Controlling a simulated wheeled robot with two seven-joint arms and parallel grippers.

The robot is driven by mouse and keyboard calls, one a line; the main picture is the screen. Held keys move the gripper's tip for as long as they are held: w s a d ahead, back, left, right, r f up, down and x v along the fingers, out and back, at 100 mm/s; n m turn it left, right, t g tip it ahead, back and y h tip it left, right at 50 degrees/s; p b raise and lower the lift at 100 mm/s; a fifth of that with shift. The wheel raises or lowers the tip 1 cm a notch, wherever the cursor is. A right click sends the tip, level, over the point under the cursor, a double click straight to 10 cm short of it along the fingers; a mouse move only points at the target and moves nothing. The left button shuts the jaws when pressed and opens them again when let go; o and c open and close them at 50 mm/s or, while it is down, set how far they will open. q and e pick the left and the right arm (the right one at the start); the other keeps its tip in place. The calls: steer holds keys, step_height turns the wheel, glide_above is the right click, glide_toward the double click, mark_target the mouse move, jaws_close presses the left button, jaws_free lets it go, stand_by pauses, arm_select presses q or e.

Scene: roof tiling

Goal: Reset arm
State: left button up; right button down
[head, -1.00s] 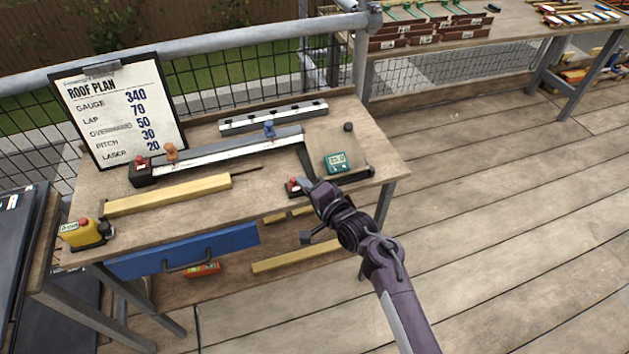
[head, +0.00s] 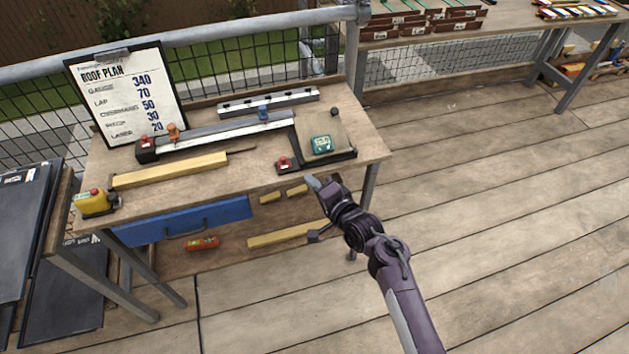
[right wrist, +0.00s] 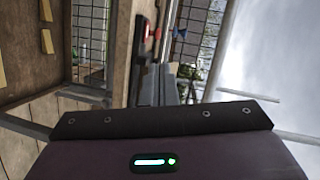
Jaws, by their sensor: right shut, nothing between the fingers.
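My right arm comes in from the lower right in the head view, and its gripper (head: 321,186) is shut and empty. It is in front of the workbench (head: 225,184) near its front right edge, apart from the things on it. A small red-topped block (head: 284,164) sits on the bench just behind and left of the gripper. My left gripper is not in the head view.
The bench holds a roof plan board (head: 127,97), a metal rail (head: 225,133), a yellow wood strip (head: 170,170), a green gauge (head: 321,144) and a yellow tool (head: 95,203). A blue drawer (head: 180,220) is under the top. Decking (head: 500,200) at right is clear.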

steer(key=s+d+f+n+g+h, duration=0.1)
steer(key=s+d+f+n+g, duration=0.15)
steer(key=s+f, duration=0.45)
steer(key=s+d+f+n+g+h, duration=0.1)
steer(key=s+d+f+h, duration=0.2)
steer(key=f, duration=0.8)
steer(key=s+d+f+n+g, duration=0.1)
steer(key=s+d+f+g, duration=0.15)
steer(key=s+f, duration=0.55)
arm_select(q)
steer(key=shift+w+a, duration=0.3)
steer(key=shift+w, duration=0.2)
arm_select(e)
steer(key=s+d+f+n+g+h, duration=0.1)
steer(key=s+d+f, duration=0.4)
steer(key=s, duration=0.5)
steer(key=s+d+f+n+g+h, duration=0.2)
steer(key=s+d+f, duration=0.4)
steer(key=s, duration=0.4)
steer(key=s+d+f+n+g+h, duration=0.2)
steer(key=s+d+f, duration=0.3)
steer(key=s, duration=0.4)
steer(key=shift+s+d+f+n+g, duration=0.15)
steer(key=shift+s+f+n+g, duration=0.3)
steer(key=shift+f+n, duration=0.3)
